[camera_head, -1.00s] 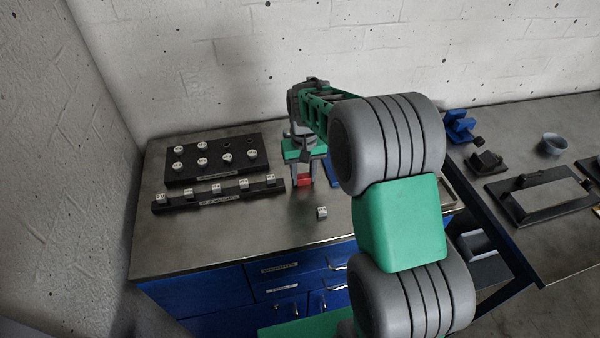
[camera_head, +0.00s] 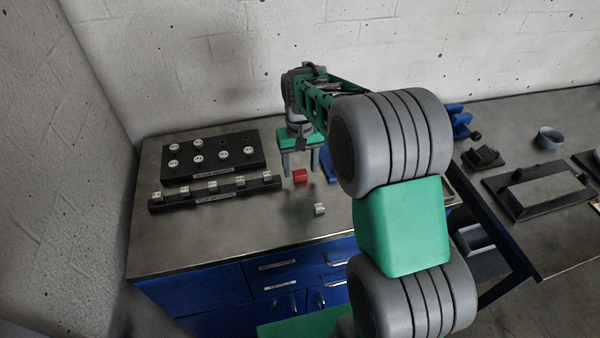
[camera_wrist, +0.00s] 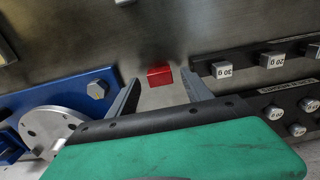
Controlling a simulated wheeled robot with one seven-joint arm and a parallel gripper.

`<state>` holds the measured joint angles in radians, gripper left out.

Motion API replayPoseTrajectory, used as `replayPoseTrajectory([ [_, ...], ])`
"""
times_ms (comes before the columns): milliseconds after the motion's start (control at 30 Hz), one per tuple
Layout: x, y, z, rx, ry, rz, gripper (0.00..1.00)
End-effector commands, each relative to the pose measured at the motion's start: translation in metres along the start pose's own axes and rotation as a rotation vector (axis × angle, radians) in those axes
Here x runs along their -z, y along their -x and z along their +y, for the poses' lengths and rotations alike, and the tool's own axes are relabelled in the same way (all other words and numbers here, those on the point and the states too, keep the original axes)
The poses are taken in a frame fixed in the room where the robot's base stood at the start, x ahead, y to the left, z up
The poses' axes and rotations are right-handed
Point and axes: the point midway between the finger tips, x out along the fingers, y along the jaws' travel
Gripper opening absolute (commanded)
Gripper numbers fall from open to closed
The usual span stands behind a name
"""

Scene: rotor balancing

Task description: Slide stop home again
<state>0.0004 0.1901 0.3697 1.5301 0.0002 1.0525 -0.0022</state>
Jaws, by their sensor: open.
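The stop appears to be the small red block (camera_head: 299,177), which sits on the steel bench top to the right of the black weight rail. It also shows in the wrist view (camera_wrist: 159,76), just beyond and between the fingertips. My gripper (camera_head: 300,168) is open, its two fingers apart and empty, above and behind the block. The blue fixture (camera_head: 329,168) is mostly hidden by my arm. The wrist view shows its blue base, a bolt head (camera_wrist: 97,89) and a round metal disc (camera_wrist: 45,127) with holes.
A black rail (camera_head: 215,192) carries several small marked weights. Behind it, a black block (camera_head: 214,158) holds round weights and has empty holes. One loose weight (camera_head: 320,209) lies near the bench front. A second bench (camera_head: 552,232) at right holds a bowl (camera_head: 549,137) and trays.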

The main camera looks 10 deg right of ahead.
Motion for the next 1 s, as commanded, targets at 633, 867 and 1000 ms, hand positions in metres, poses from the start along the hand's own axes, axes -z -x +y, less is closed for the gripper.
replayPoseTrajectory([
  [633,0.0,0.05,0.001,0.0,-0.001,-0.001,0.58],
  [867,-0.041,0.081,0.0,-0.001,0.004,0.076,0.58],
  [1000,-0.11,0.1,-0.001,-0.002,0.012,0.19,0.58],
])
